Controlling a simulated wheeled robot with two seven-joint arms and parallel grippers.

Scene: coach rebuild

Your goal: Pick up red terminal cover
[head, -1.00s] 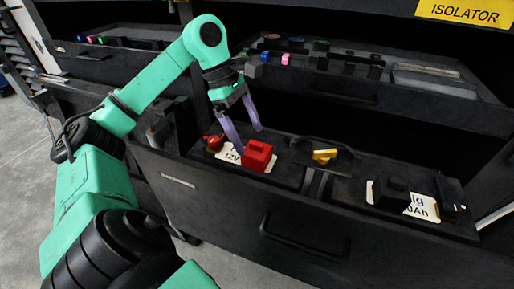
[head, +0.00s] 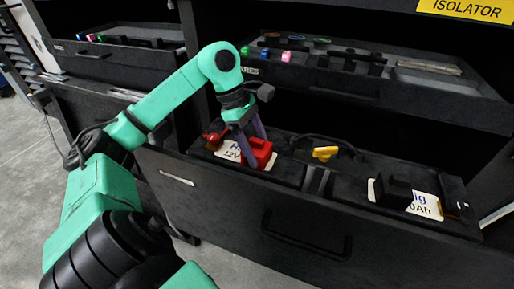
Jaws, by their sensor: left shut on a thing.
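The red terminal cover (head: 260,153) is a small red block in the open drawer, at the left part of the battery with a white label (head: 229,151). My left gripper (head: 257,155) has come down over it from above, with its purple fingers at the cover's sides. It is shut on the cover, which still appears to sit low at the battery's top. The fingers hide part of the cover. My right gripper is not in view.
A smaller red clamp (head: 214,138) lies just left of the cover. A yellow piece (head: 325,153), a black cover (head: 393,189) and a second label (head: 425,205) lie to the right. The drawer front (head: 250,215) stands nearer. An upper tray (head: 430,97) overhangs behind.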

